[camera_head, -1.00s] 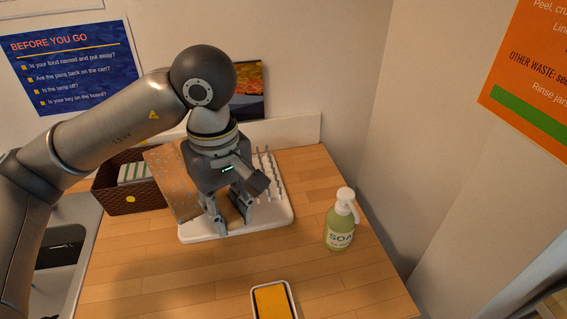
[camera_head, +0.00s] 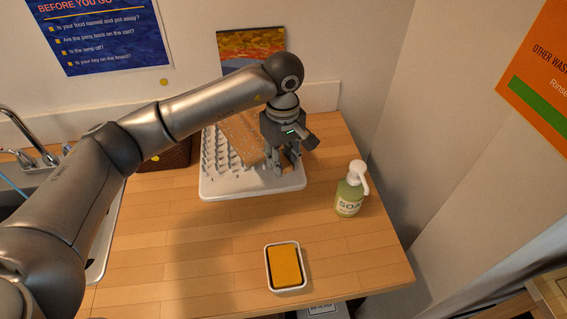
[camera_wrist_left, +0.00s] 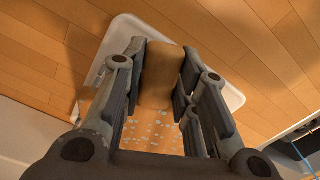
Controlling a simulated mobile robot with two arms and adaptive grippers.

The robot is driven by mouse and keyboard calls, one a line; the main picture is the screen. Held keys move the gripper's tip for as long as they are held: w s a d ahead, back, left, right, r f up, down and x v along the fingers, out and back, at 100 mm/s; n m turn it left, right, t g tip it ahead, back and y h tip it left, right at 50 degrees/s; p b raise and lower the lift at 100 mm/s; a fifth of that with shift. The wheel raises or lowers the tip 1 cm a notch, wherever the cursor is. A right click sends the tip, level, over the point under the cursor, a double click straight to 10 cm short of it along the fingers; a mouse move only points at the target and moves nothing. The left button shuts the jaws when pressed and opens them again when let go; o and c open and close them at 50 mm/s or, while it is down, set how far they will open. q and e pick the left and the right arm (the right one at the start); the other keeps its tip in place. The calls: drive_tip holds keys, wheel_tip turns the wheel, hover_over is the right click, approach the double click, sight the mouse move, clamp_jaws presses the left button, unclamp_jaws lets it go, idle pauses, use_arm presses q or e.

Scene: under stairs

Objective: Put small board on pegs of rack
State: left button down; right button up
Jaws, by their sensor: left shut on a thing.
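The small wooden board (camera_head: 240,137) is tilted over the white pegged rack (camera_head: 220,188), with its lower right end at my left gripper (camera_head: 285,166). In the left wrist view the board's brown end (camera_wrist_left: 160,78) sits between the two fingers of my left gripper (camera_wrist_left: 162,85), which is shut on it. Pale spots or droplets cover the board's face. Pegs (camera_head: 215,158) of the rack show to the left of the board. The gripper hides the rack's right part, so I cannot tell whether the board touches the pegs. My right gripper is out of view.
A green soap bottle (camera_head: 350,190) stands right of the rack. A yellow sponge in a white dish (camera_head: 285,267) lies in front. A dark basket (camera_head: 176,155) is behind my arm, beside the sink (camera_head: 105,235).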

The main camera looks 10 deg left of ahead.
use_arm(q)
drive_tip(key=shift+w+f, duration=0.2)
drive_tip(key=shift+f, duration=0.05)
drive_tip(key=shift+d+f+p, duration=0.1)
drive_tip(key=shift+f+p, duration=0.85)
drive_tip(key=shift+p, duration=0.1)
drive_tip(key=shift+f, duration=0.6)
drive_tip(key=shift+f, duration=0.2)
drive_tip(key=c, duration=1.1)
unclamp_jaws()
drive_tip(key=shift+c, duration=0.2)
drive_tip(key=shift+r, duration=0.1)
